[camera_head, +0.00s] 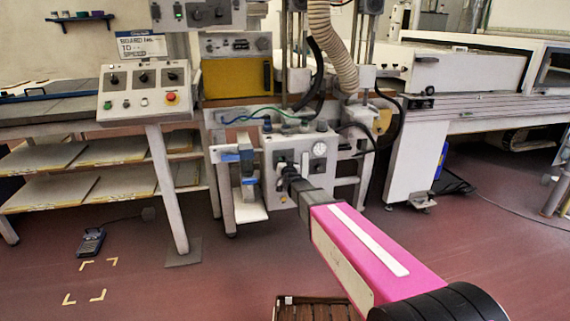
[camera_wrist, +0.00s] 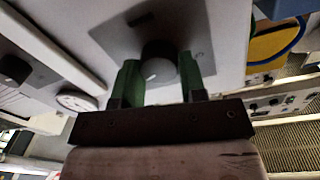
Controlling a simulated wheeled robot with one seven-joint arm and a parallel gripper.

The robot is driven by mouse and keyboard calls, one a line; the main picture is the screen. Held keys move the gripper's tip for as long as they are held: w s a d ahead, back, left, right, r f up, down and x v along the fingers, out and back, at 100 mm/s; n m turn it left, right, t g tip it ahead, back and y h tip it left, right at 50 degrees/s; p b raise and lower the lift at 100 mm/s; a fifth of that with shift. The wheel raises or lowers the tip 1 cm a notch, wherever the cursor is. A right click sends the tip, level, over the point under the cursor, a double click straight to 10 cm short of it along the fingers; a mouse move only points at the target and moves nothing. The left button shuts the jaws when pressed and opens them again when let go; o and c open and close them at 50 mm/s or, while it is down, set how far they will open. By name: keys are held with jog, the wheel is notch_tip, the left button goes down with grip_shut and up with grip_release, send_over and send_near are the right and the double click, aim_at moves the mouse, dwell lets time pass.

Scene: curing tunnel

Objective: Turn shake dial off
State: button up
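In the wrist view a dark round dial (camera_wrist: 160,66) with a pale mark sits on a grey plate on a light panel. My gripper (camera_wrist: 160,78) has its two green fingers on either side of this dial. There is little or no gap between fingers and dial, and I cannot tell whether they press on it. In the head view my gripper (camera_head: 285,172) reaches the front of a grey control box (camera_head: 305,178). My own gripper and wrist hide the dial there. No readable label confirms that it is the shake dial.
A white round gauge (camera_head: 319,149) is on the box; it also shows in the wrist view (camera_wrist: 76,102). A switch console (camera_head: 144,92) on a post stands left. A slatted crate (camera_head: 312,309) is on the floor below my arm. Hoses hang above the box.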

jog(key=shift+n, duration=0.3)
jog(key=n, duration=0.9)
jog(key=n+y, duration=0.1)
jog(key=n, duration=0.9)
jog(key=n+y, duration=0.1)
jog(key=n, duration=0.8)
jog(key=shift+f, duration=0.25)
jog(key=shift+n, duration=0.4)
jog(key=o, duration=0.9)
jog(key=shift+s, duration=0.1)
